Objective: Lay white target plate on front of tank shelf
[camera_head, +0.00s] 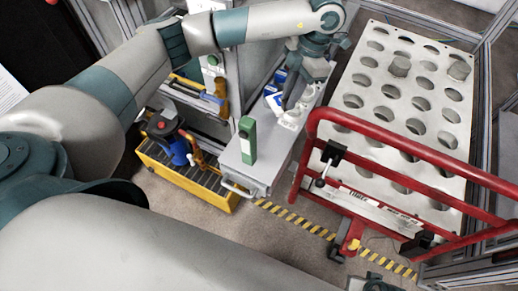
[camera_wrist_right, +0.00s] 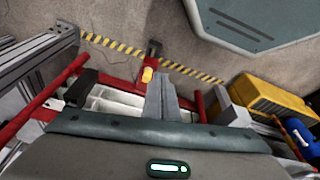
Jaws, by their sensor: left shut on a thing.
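My left gripper (camera_head: 295,104) is over the grey-white shelf (camera_head: 237,180) in the head view, pointing down. It is shut on a small white piece (camera_head: 290,119), which looks like the white target plate. The piece is low over the shelf top; I cannot tell whether it touches. The gripper partly hides it. A blue and white box (camera_head: 274,98) is close beside it on the left. A green upright block (camera_head: 247,140) stands on the shelf nearer the front.
A red-railed cart (camera_head: 410,155) with a white perforated board (camera_head: 385,105) stands right of the shelf. A yellow crate (camera_head: 190,177) with a blue bottle (camera_head: 178,148) is on the left. Yellow-black tape (camera_head: 300,221) marks the floor in front.

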